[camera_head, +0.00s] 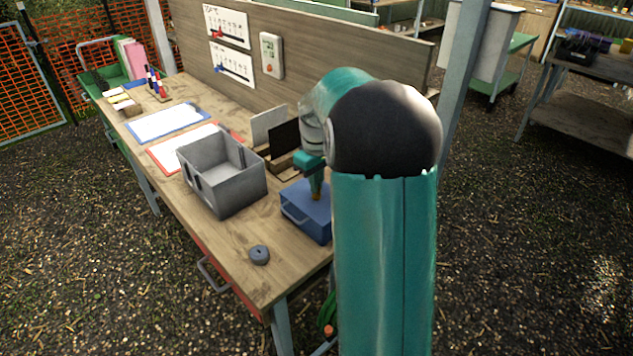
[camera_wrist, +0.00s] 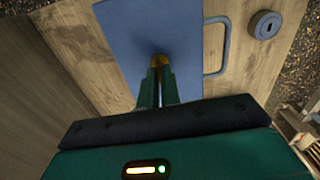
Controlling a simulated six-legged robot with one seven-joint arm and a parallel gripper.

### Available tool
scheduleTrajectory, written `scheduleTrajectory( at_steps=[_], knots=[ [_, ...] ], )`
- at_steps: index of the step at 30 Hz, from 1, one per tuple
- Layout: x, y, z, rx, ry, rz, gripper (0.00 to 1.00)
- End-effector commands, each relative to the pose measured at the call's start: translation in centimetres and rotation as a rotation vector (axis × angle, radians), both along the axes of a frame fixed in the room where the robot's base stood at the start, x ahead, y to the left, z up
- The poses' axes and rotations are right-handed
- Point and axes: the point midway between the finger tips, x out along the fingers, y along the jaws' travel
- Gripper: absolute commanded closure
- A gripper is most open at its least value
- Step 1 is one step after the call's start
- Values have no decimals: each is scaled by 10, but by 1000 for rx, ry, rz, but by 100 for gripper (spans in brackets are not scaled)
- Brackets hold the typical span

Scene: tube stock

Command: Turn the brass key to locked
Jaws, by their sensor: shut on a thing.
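The brass key (camera_wrist: 158,60) stands up from the top of a blue box (camera_wrist: 125,28) in the wrist view. My gripper (camera_wrist: 160,72) is shut on the key, with the fingers on both sides of it. In the head view the blue box (camera_head: 308,222) stands near the table's right end, and my gripper (camera_head: 316,190) points down onto its top. The key shows as a small brass bit (camera_head: 315,197) below the fingers. Its angle and any lock marks are hidden or too small to tell.
A grey open bin (camera_head: 225,180) stands left of the blue box. A round dark grey piece (camera_head: 259,255) lies near the table's front edge, and it also shows in the wrist view (camera_wrist: 265,25). Upright panels (camera_head: 284,138) stand behind the box. A wooden partition (camera_head: 330,62) backs the table.

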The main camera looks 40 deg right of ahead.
Motion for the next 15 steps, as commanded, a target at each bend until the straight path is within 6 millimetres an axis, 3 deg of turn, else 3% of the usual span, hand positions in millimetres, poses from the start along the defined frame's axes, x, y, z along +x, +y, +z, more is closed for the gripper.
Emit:
scheduleTrajectory(
  at_steps=[9,12,15],
  knots=[
    [1,0,0,-2,-2,3,100],
    [1,0,0,-1,-2,2,75],
    [1,0,0,-1,-2,2,73]
  ],
)
